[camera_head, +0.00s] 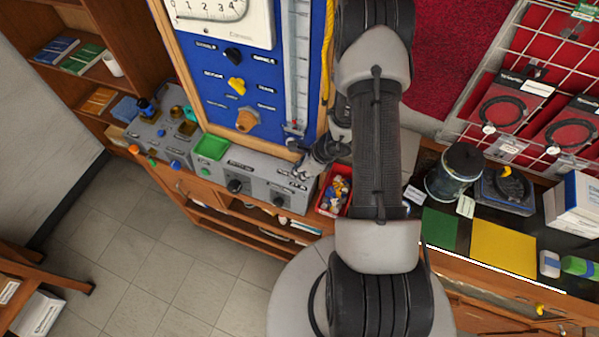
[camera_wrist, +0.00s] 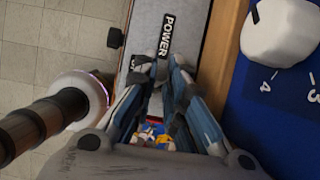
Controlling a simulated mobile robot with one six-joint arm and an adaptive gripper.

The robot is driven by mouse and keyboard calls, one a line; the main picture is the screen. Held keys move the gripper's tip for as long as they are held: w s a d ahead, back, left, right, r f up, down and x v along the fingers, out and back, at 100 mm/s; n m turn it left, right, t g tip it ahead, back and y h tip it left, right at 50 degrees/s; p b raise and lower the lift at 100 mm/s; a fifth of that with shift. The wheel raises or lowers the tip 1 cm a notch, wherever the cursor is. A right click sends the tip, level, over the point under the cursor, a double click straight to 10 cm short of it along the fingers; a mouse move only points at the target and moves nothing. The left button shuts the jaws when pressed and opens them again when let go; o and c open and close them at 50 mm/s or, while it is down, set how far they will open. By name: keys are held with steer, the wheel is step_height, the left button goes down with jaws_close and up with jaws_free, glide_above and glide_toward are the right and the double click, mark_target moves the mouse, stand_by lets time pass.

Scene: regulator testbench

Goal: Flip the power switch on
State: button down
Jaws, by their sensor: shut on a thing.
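The grey control box (camera_head: 258,172) stands under the blue panel in the head view. Its top face (camera_wrist: 180,22) also shows in the wrist view, with a black POWER label (camera_wrist: 166,35). My gripper (camera_head: 308,168) reaches down to the right end of this box. In the wrist view my gripper (camera_wrist: 162,70) has its two fingertips close together just below the POWER label. The jaws are shut on the power switch, which is mostly hidden between the tips. A small label beside the left fingertip is partly covered. I cannot tell the switch's position.
A red bin (camera_head: 325,204) of small parts stands right of the box. The blue panel (camera_head: 262,70) with knobs rises behind it, and a white dial (camera_wrist: 281,30) is close on the wrist view's right. A black knob (camera_wrist: 116,37) sticks out at the box's left edge. The floor is clear.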

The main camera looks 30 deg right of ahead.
mark_target(310, 182)
steer(key=b, duration=0.2)
steer(key=f+t+y+b, duration=0.1)
steer(key=b, duration=0.1)
steer(key=shift+s+d+b, duration=0.3)
steer(key=shift+d+b, duration=0.05)
steer(key=shift+b, duration=0.05)
steer(key=t+y+b, duration=0.1)
steer(key=b, duration=0.2)
steer(key=s+t+y+b, duration=0.1)
steer(key=b, duration=0.3)
steer(key=shift+d+t, duration=0.35)
steer(key=shift+t, duration=0.05)
steer(key=t+y+b, duration=0.1)
steer(key=b, duration=0.1)
steer(key=t+y+b, duration=0.1)
steer(key=b, duration=0.2)
steer(key=shift+s+d+f+t, duration=0.1)
steer(key=shift+s+d+t, duration=0.2)
steer(key=shift+s, duration=0.1)
steer(key=shift+s+b, duration=0.1)
steer(key=shift+b, duration=0.45)
steer(key=shift+t+y, duration=0.4)
steer(key=c, duration=1.7)
jaws_free()
steer(key=shift+o, duration=0.2)
